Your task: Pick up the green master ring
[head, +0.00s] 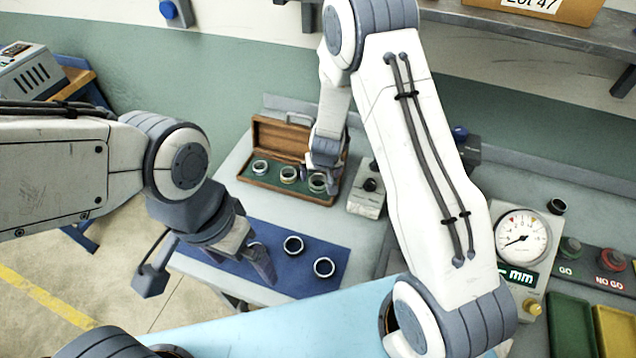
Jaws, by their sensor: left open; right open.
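An open wooden case (284,192) with a green lining stands on the bench and holds a row of metal rings: a left ring (260,167), a middle ring (289,174) and a right ring (317,183). Their colour marks are too small to tell which is the green master ring. My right gripper (320,177) is open, pointing down over the right end of the case, close to the right ring and partly covering it. I cannot tell whether it touches the ring. My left gripper (262,262) is open and empty over the blue mat's left part.
The blue mat (302,252) carries two dark rings (293,245) (324,267). A small grey device (367,196) with a black knob stands right of the case. A dial gauge (522,236), a dark ring (556,206), GO/NO GO lamps and green and yellow bins (569,322) are at right.

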